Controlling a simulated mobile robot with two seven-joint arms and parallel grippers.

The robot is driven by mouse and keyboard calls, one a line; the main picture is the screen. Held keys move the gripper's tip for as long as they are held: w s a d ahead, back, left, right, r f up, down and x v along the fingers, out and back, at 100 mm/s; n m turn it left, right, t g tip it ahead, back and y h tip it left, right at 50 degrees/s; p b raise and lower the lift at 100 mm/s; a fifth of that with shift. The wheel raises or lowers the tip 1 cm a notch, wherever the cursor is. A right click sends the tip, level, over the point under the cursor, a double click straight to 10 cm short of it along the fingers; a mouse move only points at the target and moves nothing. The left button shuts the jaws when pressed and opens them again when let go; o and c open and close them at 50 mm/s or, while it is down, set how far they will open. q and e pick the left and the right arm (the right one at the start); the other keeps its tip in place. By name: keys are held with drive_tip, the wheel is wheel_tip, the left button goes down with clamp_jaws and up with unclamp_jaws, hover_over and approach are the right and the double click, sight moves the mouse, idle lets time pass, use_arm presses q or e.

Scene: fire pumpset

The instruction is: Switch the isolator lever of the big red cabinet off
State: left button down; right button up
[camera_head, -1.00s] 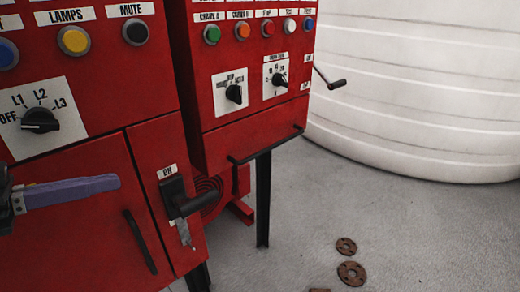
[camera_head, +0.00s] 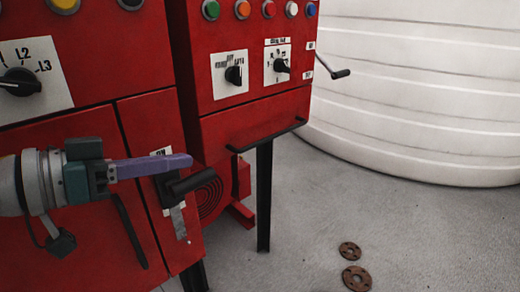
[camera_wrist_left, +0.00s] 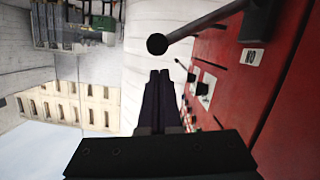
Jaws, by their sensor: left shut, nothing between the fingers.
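The big red cabinet (camera_head: 70,150) fills the left of the head view. Its isolator lever (camera_head: 190,187) is black, with a handle sticking out from a mount on the narrow right panel. The ON label above it is partly hidden by my left gripper (camera_head: 189,160), whose purple fingers are shut and empty. In the head view the fingers pass in front of the lever's mount, just above the handle. In the left wrist view the lever's round end (camera_wrist_left: 157,44) shows just past the fingertips (camera_wrist_left: 160,76); I cannot tell whether they touch. My right gripper is not in view.
A second red cabinet (camera_head: 245,125) with buttons and knobs stands to the right on black legs, with a black bar (camera_head: 265,141) along its lower front. A white ribbed tank (camera_head: 420,100) stands behind. Rusty flanges (camera_head: 356,278) lie on the grey floor, otherwise clear at right.

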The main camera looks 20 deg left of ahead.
sight(181, 191)
use_arm(q)
drive_tip(key=shift+d+f, duration=0.1)
drive_tip(key=shift+f, duration=0.45)
drive_tip(key=shift+d, duration=0.1)
drive_tip(key=shift+s+d+f, duration=0.1)
drive_tip(key=shift+s+d+f+m, duration=0.15)
drive_tip(key=shift+f+m, duration=0.1)
drive_tip(key=shift+m, duration=0.15)
drive_tip(key=shift+p, duration=0.3)
drive_tip(key=shift+s+d+f+m+y+p, duration=0.2)
drive_tip(key=shift+d+f+m+y+p, duration=0.35)
drive_tip(key=shift+f, duration=0.25)
wheel_tip(181, 191, down, 14)
drive_tip(key=m+t+y+b, duration=0.2)
drive_tip(key=m+b, duration=0.7)
drive_tip(key=shift+s+d+m+t+y, duration=0.15)
drive_tip(key=shift+d+m+t+y, duration=0.2)
drive_tip(key=shift+d+t, duration=0.1)
